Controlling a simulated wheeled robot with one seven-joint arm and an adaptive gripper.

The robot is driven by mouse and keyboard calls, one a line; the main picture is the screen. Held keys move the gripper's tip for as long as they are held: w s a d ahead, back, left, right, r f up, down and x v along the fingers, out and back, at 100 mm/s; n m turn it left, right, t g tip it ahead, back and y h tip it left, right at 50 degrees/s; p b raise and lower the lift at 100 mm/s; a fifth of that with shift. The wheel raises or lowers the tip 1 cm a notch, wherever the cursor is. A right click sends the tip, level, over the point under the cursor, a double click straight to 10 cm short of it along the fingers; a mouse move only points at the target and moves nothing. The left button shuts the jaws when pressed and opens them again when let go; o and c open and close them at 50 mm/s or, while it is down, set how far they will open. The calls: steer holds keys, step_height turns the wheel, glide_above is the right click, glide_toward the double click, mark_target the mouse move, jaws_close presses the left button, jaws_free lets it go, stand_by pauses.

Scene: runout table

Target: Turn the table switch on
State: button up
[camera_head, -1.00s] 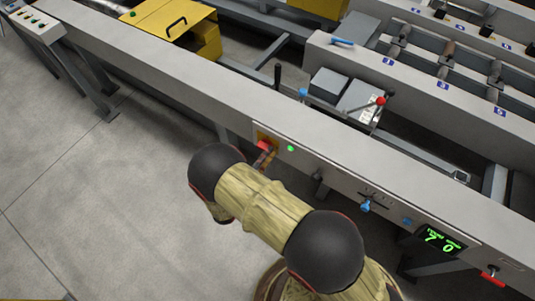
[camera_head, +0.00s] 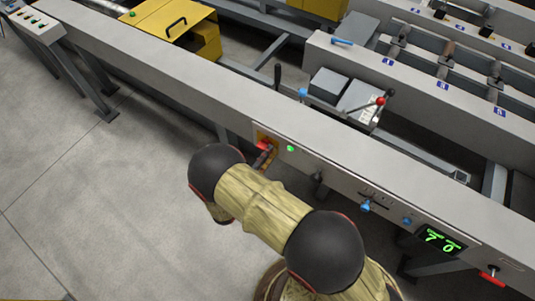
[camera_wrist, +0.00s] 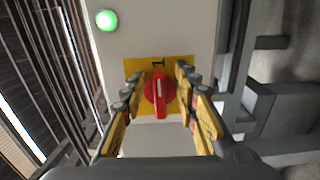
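The table switch is a red rotary knob (camera_wrist: 158,97) on a yellow plate (camera_wrist: 146,66) on the table's front panel. In the wrist view its raised grip lies nearly in line with the "1" mark on the plate. The knob also shows in the head view (camera_head: 262,145), partly hidden by my gripper. My gripper (camera_wrist: 160,78) is open, with its fingers on either side of the knob and small gaps showing beside it. In the head view my gripper (camera_head: 266,157) is at the panel, mostly hidden behind my arm. A green lamp (camera_wrist: 107,20) beside the plate is lit.
Right of the switch along the panel are a dark knob (camera_head: 318,178), a blue knob (camera_head: 366,206), a lit green display (camera_head: 442,241) and a red-based switch (camera_head: 492,276). The table's long grey beam (camera_head: 200,92) runs above. The floor (camera_head: 90,200) at left is clear.

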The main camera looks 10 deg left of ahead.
steer(key=v, duration=1.2)
stand_by(0.3)
steer(key=s+d+f+n+g+h, duration=0.3)
steer(key=s+d+n+g, duration=0.15)
steer(key=d, duration=0.35)
steer(key=s+d+r+m+g, duration=0.35)
steer(key=d+r+g, duration=0.25)
steer(key=r+g, duration=0.2)
steer(key=d+r+m+y, duration=0.5)
steer(key=d+r+m, duration=0.2)
steer(key=r, duration=1)
steer(key=s+d+r+m+t+y+p, duration=0.1)
steer(key=d+r+m+y, duration=0.4)
steer(key=d+r, duration=0.7)
step_height(320, 180, up, 5)
steer(key=shift+m, duration=1.2)
